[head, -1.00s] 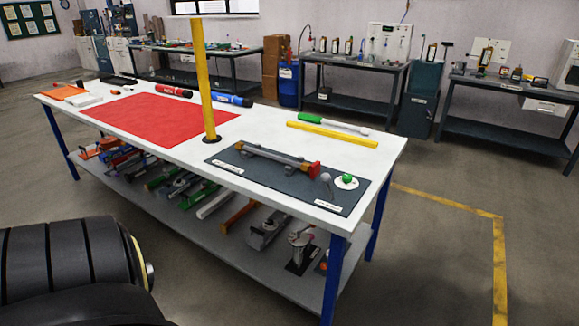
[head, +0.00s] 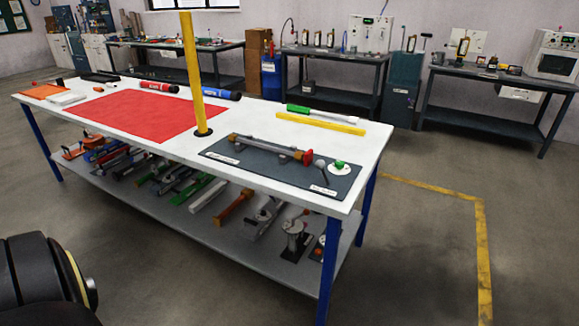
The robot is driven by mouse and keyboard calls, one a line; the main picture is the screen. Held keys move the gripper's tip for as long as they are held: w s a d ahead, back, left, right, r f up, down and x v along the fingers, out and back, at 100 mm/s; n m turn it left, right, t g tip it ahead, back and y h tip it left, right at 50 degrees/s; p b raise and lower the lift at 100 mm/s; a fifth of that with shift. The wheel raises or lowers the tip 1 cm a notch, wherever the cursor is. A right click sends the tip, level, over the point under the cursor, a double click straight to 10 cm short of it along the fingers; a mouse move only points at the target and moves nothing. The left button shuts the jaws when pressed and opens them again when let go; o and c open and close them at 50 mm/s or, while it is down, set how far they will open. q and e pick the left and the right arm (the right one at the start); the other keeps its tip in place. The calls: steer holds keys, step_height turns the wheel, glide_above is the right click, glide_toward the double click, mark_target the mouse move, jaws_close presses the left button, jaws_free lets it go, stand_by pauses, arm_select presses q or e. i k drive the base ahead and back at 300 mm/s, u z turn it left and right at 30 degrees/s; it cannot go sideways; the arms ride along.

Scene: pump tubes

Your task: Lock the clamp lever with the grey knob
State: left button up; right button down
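The clamp lever with the grey knob (head: 319,164) stands near the right end of a dark mat (head: 240,165) on the white workbench. Neither gripper is in view. Only a dark rounded part of my own body shows at the bottom left.
The white workbench (head: 60,104) has a yellow post (head: 191,75) rising behind the mat's left end. A red mat (head: 140,112), a yellow bar (head: 320,123) and a green-handled tool (head: 310,111) are on top. Several tools fill the lower shelf. Floor to the right is clear.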

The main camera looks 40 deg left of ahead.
mark_target(320, 164)
steer(key=u, duration=1.55)
